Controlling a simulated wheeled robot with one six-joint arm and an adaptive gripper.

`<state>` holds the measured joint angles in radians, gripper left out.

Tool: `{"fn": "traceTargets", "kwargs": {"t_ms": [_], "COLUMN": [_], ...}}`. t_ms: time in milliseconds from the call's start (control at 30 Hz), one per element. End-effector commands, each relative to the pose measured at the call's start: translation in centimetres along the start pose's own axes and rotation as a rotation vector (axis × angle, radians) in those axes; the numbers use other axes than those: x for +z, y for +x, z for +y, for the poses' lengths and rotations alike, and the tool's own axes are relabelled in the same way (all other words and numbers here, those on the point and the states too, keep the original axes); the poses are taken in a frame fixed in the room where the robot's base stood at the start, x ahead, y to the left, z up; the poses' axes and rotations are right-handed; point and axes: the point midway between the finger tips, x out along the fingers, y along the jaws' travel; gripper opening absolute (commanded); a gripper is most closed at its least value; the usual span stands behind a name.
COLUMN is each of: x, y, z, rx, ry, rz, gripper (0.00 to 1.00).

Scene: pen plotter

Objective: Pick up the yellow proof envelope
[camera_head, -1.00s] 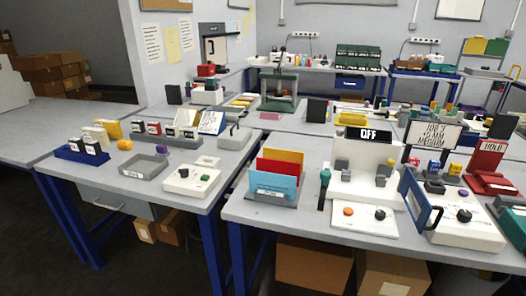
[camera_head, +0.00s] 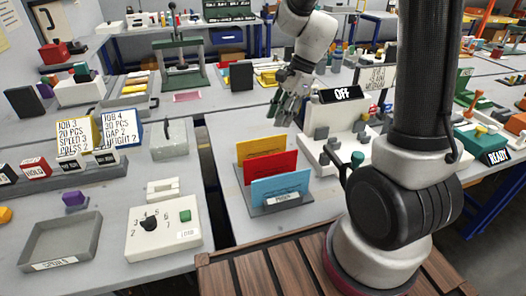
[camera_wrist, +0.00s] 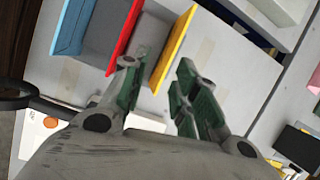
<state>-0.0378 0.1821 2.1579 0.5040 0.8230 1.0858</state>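The yellow envelope (camera_head: 250,147) stands upright at the back of a grey rack (camera_head: 268,211), behind a red envelope (camera_head: 271,166) and a blue envelope (camera_head: 281,187). My gripper (camera_head: 285,106) hangs from the arm beyond and above the rack, apart from the envelopes. In the wrist view, my gripper (camera_wrist: 158,68) has its two green-padded fingers spread with nothing held. The yellow envelope (camera_wrist: 176,44) shows as an edge between the fingers in that picture. The red envelope (camera_wrist: 125,38) and blue envelope (camera_wrist: 72,28) lie to its left.
A white machine (camera_head: 318,150) with an "OFF" sign (camera_head: 341,94) stands right of the rack. A grey tray (camera_head: 60,240) and a white dial box (camera_head: 165,228) are on the left table, across a gap. A green press (camera_head: 180,62) stands behind. Bare tabletop lies left of the rack.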

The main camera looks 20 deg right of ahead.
Motion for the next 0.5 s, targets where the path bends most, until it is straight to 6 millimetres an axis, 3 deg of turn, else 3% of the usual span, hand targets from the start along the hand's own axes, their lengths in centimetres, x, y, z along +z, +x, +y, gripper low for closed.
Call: {"fn": "traceTargets", "kwargs": {"t_ms": [33, 200, 500], "x": [-0.2, -0.3, -0.1], "y": [1.3, 3.6, 7.4], "z": [-0.6, -1.5, -1.6], "rx": [0.012, 0.027, 0.029], "ry": [0.061, 0.174, 0.181], "rz": [-0.012, -0.032, -0.032], "gripper": [0.29, 0.29, 0.29]}}
